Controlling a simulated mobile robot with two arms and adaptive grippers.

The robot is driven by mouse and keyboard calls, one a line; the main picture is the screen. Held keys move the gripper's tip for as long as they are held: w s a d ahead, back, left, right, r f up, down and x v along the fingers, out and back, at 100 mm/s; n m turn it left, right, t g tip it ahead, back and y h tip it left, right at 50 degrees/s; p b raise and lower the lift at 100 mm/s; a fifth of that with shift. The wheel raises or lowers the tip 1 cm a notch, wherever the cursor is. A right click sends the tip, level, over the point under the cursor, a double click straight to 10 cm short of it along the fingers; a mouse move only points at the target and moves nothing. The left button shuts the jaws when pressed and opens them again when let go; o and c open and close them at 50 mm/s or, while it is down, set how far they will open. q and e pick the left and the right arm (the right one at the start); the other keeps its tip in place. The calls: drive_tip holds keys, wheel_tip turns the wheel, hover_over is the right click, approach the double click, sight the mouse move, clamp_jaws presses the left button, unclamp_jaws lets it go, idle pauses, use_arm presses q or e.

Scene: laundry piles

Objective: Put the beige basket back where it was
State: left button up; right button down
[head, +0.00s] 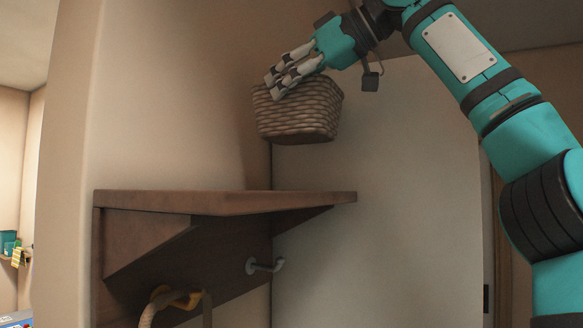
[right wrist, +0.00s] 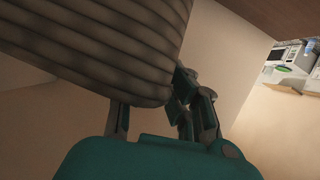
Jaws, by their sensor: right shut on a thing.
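The beige basket (head: 298,112) is a woven tub that hangs in the air above the wooden wall shelf (head: 225,202) in the head view. My right gripper (head: 280,88) is shut on the basket at its upper left rim, and its arm comes in from the upper right. The basket is slightly tilted and clear of the shelf, with a visible gap beneath it. In the right wrist view the basket's ribbed side (right wrist: 100,45) fills the upper left, close to the gripper's fingers (right wrist: 160,110). The inside of the basket is hidden. My left gripper is not in view.
The shelf top looks bare from this low angle. Under it are a metal hook (head: 265,266) and a yellow hook (head: 176,297) with a strap hanging from it. Walls stand close behind. A microwave (right wrist: 290,53) shows far off in the right wrist view.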

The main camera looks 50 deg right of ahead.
sight(286, 136)
drive_tip(key=f, duration=0.2)
drive_tip(key=s+f, duration=0.1)
drive_tip(key=shift+a+f, duration=0.3)
drive_tip(key=shift+a, duration=0.05)
drive_tip(key=shift+w+d+f, duration=0.25)
drive_tip(key=shift+f, duration=0.35)
drive_tip(key=shift+w+d+f, duration=0.2)
drive_tip(key=shift+d+f, duration=0.05)
drive_tip(key=shift+f, duration=0.3)
drive_tip(key=f, duration=0.2)
drive_tip(key=shift+s+a+f, duration=0.15)
drive_tip(key=shift+a+f, duration=0.15)
drive_tip(key=shift+a, duration=0.05)
drive_tip(key=shift+s+f, duration=0.1)
drive_tip(key=shift+f, duration=0.05)
drive_tip(key=shift+d+f, duration=0.1)
drive_tip(key=shift+d, duration=0.05)
drive_tip(key=c, duration=1.5)
unclamp_jaws()
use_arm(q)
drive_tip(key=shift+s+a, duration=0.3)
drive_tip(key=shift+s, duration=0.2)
use_arm(e)
drive_tip(key=shift+o, duration=0.2)
